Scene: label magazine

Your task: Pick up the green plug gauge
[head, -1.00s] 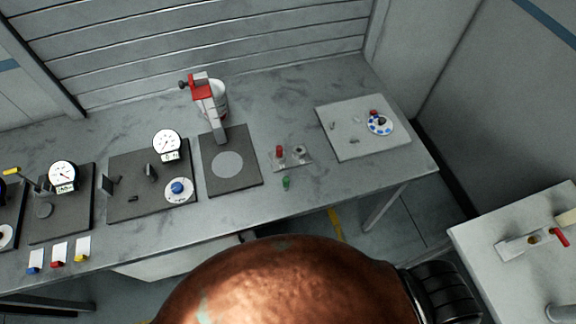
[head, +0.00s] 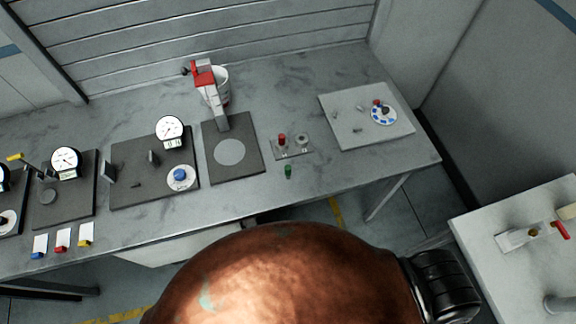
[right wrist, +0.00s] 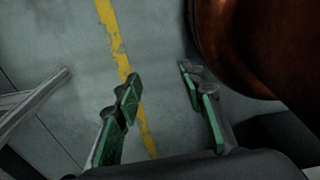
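The green plug gauge (head: 288,171) is a small green piece standing on the grey bench near its front edge, in the head view. It is just in front of a small plate (head: 291,147) that holds a red-topped piece (head: 282,140). My right gripper (right wrist: 158,85) shows in the right wrist view with its two green-padded fingers apart and nothing between them. It is over the floor, away from the gauge. My left gripper is in neither view. The gauge is not in the right wrist view.
The bench (head: 265,210) carries a dark plate with a red-topped stand (head: 210,85), dial gauges (head: 170,128) on dark plates at left, and a pale board (head: 345,130) at right. Another table (head: 500,270) stands at lower right.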

